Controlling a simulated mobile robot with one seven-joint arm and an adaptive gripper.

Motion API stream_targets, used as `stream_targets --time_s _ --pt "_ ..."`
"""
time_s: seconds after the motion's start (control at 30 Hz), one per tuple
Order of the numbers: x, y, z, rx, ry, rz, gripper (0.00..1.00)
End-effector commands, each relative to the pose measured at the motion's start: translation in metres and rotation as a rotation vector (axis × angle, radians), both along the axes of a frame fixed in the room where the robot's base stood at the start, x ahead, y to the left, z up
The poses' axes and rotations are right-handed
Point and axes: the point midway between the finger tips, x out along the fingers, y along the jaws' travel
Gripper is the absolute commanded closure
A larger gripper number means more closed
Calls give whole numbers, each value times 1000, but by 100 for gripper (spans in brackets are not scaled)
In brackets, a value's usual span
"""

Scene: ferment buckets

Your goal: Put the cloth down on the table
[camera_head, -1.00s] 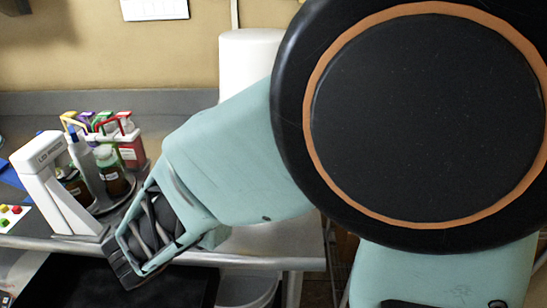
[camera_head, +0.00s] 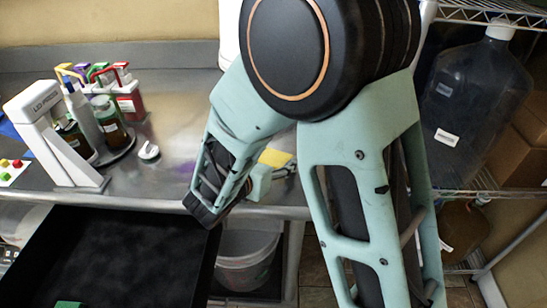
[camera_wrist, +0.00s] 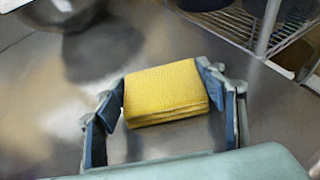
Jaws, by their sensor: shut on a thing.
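The cloth is a folded yellow pad (camera_wrist: 165,92), held between the two blue-padded fingers of my gripper (camera_wrist: 166,96) in the wrist view. The fingers are shut on its left and right sides. In the head view, part of the yellow cloth (camera_head: 275,157) shows beyond my arm, over the front part of the grey metal table (camera_head: 185,125). My gripper (camera_head: 284,166) is partly hidden there by my arm. The tabletop lies behind and below the cloth in the wrist view. I cannot tell whether the cloth touches it.
A white labelled stand (camera_head: 52,130) and a round holder with bottles (camera_head: 108,125) are on the table's left side. A small white object (camera_head: 149,152) lies beside them. A wire shelf with a large jug (camera_head: 472,105) stands at right. A bucket (camera_head: 244,260) is below the table.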

Motion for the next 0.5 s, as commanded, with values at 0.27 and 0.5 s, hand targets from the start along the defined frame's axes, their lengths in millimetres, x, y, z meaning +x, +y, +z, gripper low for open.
stream_targets --time_s 0.27,0.5 --pt "0 0 -2 0 -1 0 54" --pt "0 0 -2 0 -1 0 18"
